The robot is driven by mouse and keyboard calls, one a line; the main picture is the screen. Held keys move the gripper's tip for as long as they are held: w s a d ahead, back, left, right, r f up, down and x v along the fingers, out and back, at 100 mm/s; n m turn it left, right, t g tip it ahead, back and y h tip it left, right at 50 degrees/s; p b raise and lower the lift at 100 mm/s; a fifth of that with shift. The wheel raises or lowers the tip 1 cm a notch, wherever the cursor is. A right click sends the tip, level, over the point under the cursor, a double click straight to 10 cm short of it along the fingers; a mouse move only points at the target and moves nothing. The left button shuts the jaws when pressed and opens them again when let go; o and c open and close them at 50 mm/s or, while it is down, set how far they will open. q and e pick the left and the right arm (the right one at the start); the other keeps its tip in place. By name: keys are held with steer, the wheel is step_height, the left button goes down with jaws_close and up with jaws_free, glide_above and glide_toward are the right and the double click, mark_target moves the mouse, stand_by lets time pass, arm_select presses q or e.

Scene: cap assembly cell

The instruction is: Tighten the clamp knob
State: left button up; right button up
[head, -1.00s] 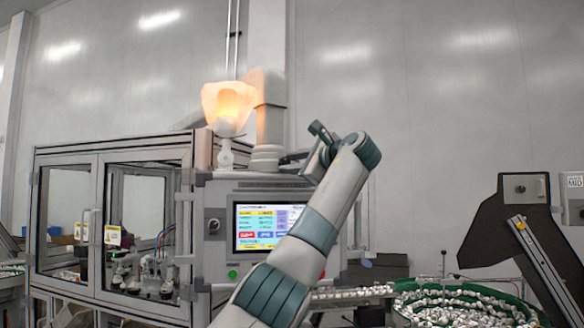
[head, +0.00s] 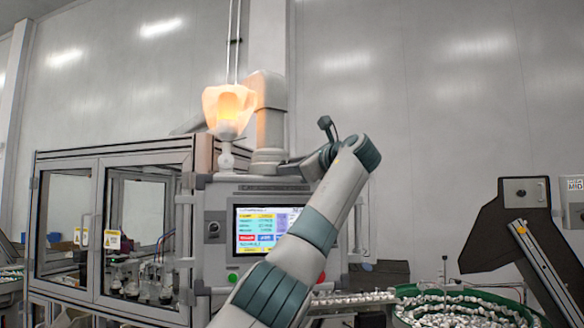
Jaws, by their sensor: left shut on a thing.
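My left arm rises from the bottom middle, and its wrist bends away over the top right of the control cabinet. My left gripper (head: 306,168) is at the far end of this wrist, beside the cabinet's upper right corner. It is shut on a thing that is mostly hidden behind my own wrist. I cannot make out the clamp knob clearly, nor its thread or gap. A small dark part on a thin stem stands up from my wrist. My right gripper is not in view.
A control cabinet with a lit screen (head: 262,229) stands behind my arm. A glass-doored enclosure (head: 69,225) is at left. A green-rimmed feeder bowl (head: 470,293) and dark conveyor (head: 505,235) are at right.

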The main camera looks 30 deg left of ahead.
arm_select(q)
steer(key=shift+f, duration=0.15)
steer(key=o, duration=1)
steer(key=shift+o, duration=0.2)
steer(key=shift+d, duration=0.1)
